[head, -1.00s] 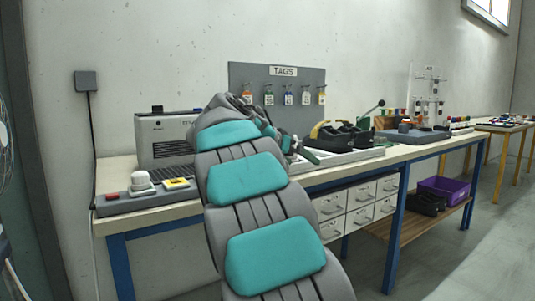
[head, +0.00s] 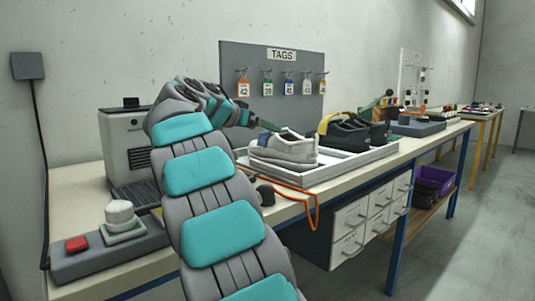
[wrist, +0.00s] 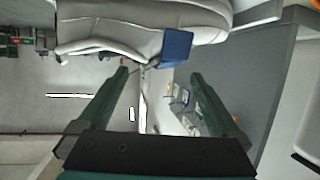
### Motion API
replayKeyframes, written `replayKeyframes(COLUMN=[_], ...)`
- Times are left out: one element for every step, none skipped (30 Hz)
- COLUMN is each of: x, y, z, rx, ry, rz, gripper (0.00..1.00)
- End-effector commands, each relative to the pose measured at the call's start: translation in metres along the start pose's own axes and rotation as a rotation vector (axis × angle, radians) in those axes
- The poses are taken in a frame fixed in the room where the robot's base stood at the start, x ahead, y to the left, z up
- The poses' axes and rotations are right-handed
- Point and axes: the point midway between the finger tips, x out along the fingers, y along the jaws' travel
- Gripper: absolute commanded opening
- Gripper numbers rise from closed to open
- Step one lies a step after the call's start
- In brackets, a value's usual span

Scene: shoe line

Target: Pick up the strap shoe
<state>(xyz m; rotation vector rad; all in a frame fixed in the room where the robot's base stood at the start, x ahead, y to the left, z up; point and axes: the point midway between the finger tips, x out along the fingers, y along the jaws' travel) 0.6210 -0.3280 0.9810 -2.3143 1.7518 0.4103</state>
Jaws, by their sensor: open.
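A pale grey shoe (head: 286,148), which seems to be the strap shoe, sits at the near left of a white tray (head: 345,166) on the bench. In the wrist view the shoe (wrist: 105,27) fills the top, with a blue square piece (wrist: 176,45) on its edge that may be the strap's end. My gripper (wrist: 160,75) is open and empty, its two dark green fingers apart just short of the shoe. In the head view a green finger (head: 266,124) shows just left of and above the shoe; my arm hides the rest.
Dark shoes (head: 352,131) stand in the tray behind the grey one. An orange cord (head: 308,197) hangs over the bench edge. A tag board (head: 300,63), a grey machine (head: 125,142) and a button panel (head: 100,255) stand around. The floor at right is clear.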

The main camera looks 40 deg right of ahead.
Motion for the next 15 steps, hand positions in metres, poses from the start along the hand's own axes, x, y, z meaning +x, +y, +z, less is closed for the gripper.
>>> replayKeyframes(x=[0.001,0.003,0.006,0.009,0.012,0.016,0.019,0.022,0.025,0.027,0.029,0.031,0.034,0.037,0.042], y=[0.000,0.000,0.000,0.001,0.001,0.001,0.001,0.001,0.001,0.001,0.000,0.000,0.000,0.000,0.000], z=[-0.001,-0.001,-0.001,-0.001,-0.001,-0.001,-0.001,-0.001,-0.001,-0.001,-0.002,-0.002,-0.003,-0.003,-0.004], rx=[0.001,0.001,0.001,0.001,0.000,0.000,0.000,0.000,0.001,0.001,0.001,0.001,0.001,0.001,0.000], ry=[0.000,0.000,0.000,0.000,0.000,0.000,0.000,-0.001,-0.001,0.000,0.000,0.000,0.000,0.000,0.000], rz=[0.001,0.001,0.002,0.002,0.003,0.003,0.003,0.002,0.001,0.001,0.000,0.000,0.000,0.000,0.000], gripper=[1.00,1.00,1.00,1.00,1.00,1.00,1.00,1.00,1.00,1.00,1.00,1.00,1.00,1.00,1.00])
